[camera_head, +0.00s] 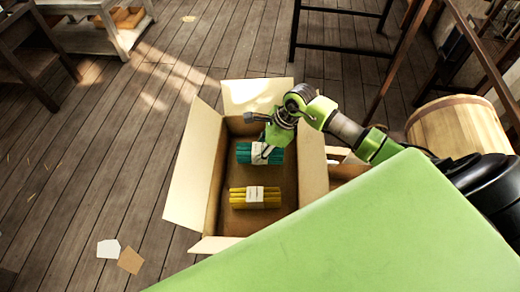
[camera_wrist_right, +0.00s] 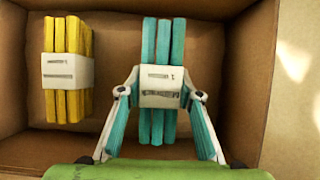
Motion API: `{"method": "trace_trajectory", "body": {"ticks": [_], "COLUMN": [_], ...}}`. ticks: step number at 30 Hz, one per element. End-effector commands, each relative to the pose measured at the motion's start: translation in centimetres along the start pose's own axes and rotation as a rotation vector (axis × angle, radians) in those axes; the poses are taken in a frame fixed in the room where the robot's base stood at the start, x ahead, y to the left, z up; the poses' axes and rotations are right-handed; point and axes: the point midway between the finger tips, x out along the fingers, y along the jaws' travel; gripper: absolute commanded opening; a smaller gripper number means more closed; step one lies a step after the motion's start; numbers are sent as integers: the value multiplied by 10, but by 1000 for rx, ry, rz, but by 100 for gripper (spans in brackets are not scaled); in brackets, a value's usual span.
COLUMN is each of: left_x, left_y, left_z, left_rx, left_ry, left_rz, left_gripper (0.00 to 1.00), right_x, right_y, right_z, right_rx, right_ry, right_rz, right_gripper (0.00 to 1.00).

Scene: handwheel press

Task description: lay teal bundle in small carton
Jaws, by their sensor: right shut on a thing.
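The teal bundle (camera_head: 244,152), wrapped by a white paper band, is inside the open cardboard carton (camera_head: 198,160), near its far end. In the right wrist view the bundle (camera_wrist_right: 163,40) lies lengthwise between my fingers. My right gripper (camera_wrist_right: 161,88) is shut on it, with the fingertips at both sides of the white band. In the head view the right gripper (camera_head: 268,148) reaches down into the carton from the right and hides part of the bundle. I cannot tell whether the bundle touches the carton floor. My left gripper is out of view.
A yellow bundle (camera_head: 241,198) with a white band lies in the same carton, apart from the teal one. The carton's flaps stand open. Part of another box (camera_head: 346,172) shows to its right. A wooden barrel (camera_head: 455,127) stands further right.

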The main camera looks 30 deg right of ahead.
Motion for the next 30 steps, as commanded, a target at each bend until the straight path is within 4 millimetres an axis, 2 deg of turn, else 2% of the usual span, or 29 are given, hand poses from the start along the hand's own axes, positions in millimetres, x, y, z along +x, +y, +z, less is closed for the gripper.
{"method": "trace_trajectory", "body": {"ticks": [13,14,15,16,26,30], "left_x": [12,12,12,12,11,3], "left_y": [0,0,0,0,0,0], "left_z": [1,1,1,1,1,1], "left_rx": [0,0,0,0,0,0], "left_ry": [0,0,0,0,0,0], "left_rz": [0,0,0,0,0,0], "left_gripper": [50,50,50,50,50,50], "right_x": [9,10,10,10,9,2], "right_y": [0,0,0,0,0,0], "right_z": [-4,-4,-4,-4,-4,0], "right_rx": [0,0,0,0,0,0], "right_ry": [0,1,1,1,0,-1], "right_rz": [-1,0,0,0,0,1], "right_gripper": [6,35,46,50,50,50]}}
